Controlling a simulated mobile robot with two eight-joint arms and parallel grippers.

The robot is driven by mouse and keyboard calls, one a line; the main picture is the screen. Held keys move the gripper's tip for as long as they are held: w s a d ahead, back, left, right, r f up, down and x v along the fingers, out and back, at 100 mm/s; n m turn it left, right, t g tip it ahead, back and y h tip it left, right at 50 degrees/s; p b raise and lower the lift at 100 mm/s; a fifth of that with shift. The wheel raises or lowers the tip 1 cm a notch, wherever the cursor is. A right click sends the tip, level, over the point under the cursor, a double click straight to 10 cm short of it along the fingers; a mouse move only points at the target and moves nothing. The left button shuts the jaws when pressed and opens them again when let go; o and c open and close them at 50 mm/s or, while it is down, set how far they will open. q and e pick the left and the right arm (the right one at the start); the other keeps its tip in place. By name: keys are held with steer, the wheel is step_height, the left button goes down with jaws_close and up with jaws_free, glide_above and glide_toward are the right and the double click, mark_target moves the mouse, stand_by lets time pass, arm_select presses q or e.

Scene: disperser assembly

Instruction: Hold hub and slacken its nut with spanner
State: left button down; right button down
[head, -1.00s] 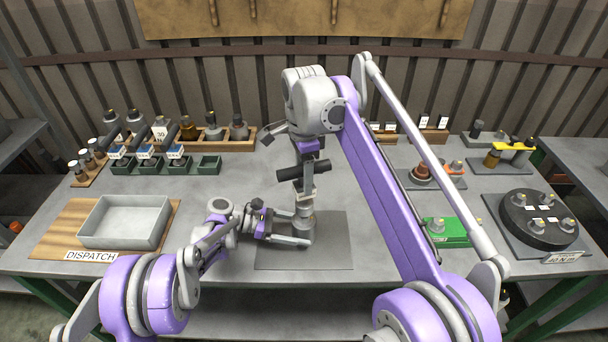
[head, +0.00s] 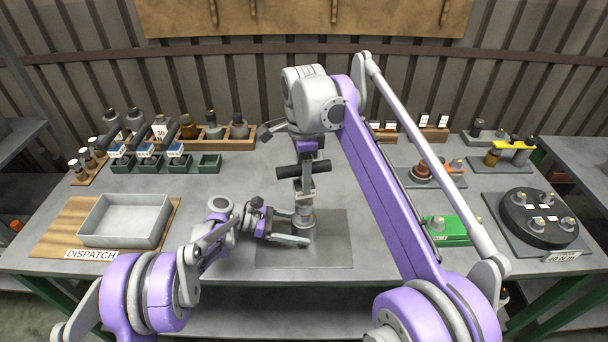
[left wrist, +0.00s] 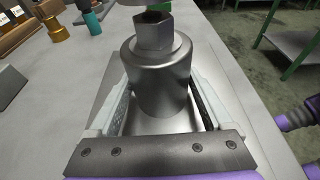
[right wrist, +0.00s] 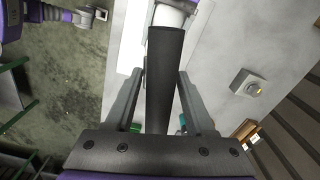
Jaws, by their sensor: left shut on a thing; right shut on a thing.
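The hub (left wrist: 158,75), a grey metal cylinder, stands upright on the grey mat at the middle of the bench. It also shows in the head view (head: 302,226). My left gripper (head: 302,229) is shut around its sides, one finger on each side. A faceted nut-like piece (left wrist: 153,34) tops the hub. My right gripper (head: 304,171) points down above it, shut on the spanner's dark bar-shaped handle (right wrist: 165,80), which lies crosswise. The spanner's light lower part (head: 304,190) reaches down to the hub's top. How far it engages the nut is hidden.
A grey mat (head: 335,245) lies under the hub. A dispatch tray (head: 90,222) stands at left, with racks of parts (head: 235,143) behind it. A green block (head: 446,231) and a round black fixture (head: 515,228) stand at right. Bench around the mat is clear.

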steer(key=shift+f, duration=0.7)
steer(key=shift+f, duration=1)
steer(key=n, duration=0.8)
steer(key=shift+n, duration=0.3)
steer(key=n, duration=0.9)
stand_by(0.6)
